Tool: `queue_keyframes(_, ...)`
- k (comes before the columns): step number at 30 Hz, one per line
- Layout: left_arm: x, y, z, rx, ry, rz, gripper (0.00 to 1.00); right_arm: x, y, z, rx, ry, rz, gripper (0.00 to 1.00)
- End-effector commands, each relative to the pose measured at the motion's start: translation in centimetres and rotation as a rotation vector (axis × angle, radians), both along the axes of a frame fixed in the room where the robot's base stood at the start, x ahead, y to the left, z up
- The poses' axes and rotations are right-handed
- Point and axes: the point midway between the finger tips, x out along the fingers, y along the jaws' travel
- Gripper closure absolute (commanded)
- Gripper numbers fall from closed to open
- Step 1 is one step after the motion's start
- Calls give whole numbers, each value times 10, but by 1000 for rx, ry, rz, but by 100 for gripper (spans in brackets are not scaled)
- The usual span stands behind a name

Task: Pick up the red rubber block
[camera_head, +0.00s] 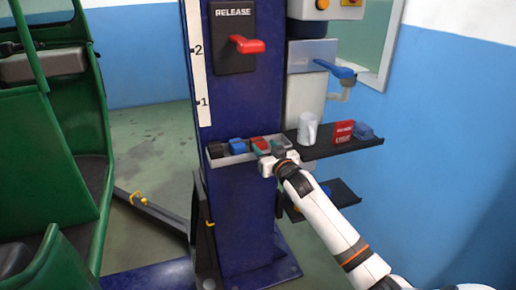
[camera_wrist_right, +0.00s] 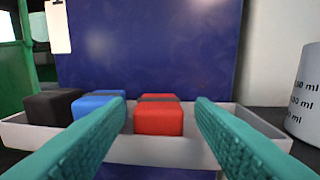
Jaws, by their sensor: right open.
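The red rubber block (camera_wrist_right: 159,119) sits in a shallow grey tray (camera_wrist_right: 255,122) and has a dark band across its top. It also shows in the head view (camera_head: 258,142), partly hidden by my right gripper. My right gripper (camera_wrist_right: 162,103) is open, its two teal fingers reaching toward the tray. In the right wrist view the red block appears in the gap between the fingertips, with space on both sides; no contact shows. In the head view the right gripper (camera_head: 270,151) is at the tray's front edge. My left gripper is not in view.
A blue block (camera_wrist_right: 98,103) and a black block (camera_wrist_right: 52,106) are left of the red one. A white measuring cup (camera_head: 307,130) stands on the dark shelf (camera_head: 345,148). The blue post (camera_wrist_right: 150,45) rises behind.

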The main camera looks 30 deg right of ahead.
Motion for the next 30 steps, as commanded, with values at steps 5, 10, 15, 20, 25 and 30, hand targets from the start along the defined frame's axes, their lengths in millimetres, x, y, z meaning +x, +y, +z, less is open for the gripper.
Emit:
queue_keyframes(5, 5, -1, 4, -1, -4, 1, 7, 20, -2, -2, 1, -1, -1, 51)
queue_keyframes(10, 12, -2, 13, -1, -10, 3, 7, 44, -5, -3, 1, 0, 0, 51)
queue_keyframes(15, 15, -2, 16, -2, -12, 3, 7, 52, -6, -4, -1, 1, 1, 51)
queue_keyframes(20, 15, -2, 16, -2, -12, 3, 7, 52, -6, -4, -1, 1, 1, 51)
queue_keyframes(25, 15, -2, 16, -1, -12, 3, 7, 52, -6, -4, -1, 1, 1, 75)
queue_keyframes(30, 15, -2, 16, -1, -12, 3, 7, 52, -6, -3, -1, 0, 1, 87)
